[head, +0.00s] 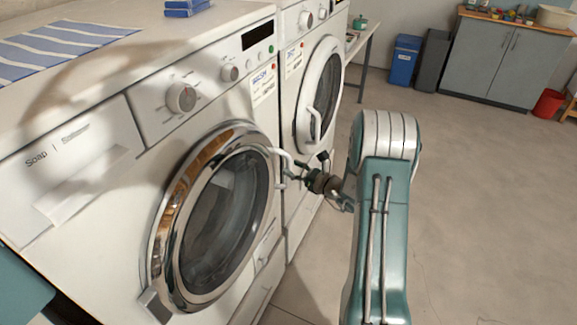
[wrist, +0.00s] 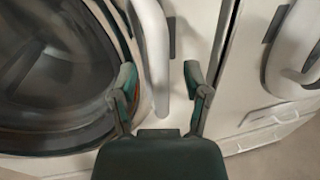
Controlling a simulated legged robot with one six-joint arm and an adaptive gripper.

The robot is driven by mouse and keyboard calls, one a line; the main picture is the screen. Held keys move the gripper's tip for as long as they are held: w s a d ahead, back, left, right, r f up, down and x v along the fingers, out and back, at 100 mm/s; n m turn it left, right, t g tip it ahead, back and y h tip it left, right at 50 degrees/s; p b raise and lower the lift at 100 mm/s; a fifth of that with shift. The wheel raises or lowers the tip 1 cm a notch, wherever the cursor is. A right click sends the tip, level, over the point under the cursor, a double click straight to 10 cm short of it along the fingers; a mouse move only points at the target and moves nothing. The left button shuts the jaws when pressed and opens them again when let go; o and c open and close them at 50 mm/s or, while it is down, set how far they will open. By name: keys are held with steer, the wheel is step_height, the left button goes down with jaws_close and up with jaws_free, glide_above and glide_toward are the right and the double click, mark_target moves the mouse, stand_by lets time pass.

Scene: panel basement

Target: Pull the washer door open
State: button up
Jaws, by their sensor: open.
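The near washer door (head: 215,220) is a round glass door with a chrome ring, and it looks shut. Its white curved handle (head: 280,168) is on the right side of the door. My gripper (head: 305,168) is at the handle, reaching in from the right. In the wrist view my gripper (wrist: 160,82) is open, with one finger on each side of the white handle (wrist: 154,50). The handle's lower end lies between the fingers, and I cannot tell whether either finger touches it. The door's dark glass (wrist: 50,60) fills the left of the wrist view.
A second white machine (head: 318,95) with its own handle stands right beside the first. A striped cloth (head: 60,45) lies on the near washer. Blue (head: 404,62) and grey bins and a grey cabinet (head: 505,60) stand at the back.

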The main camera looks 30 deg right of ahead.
steer(key=shift+x, duration=1)
jaws_close()
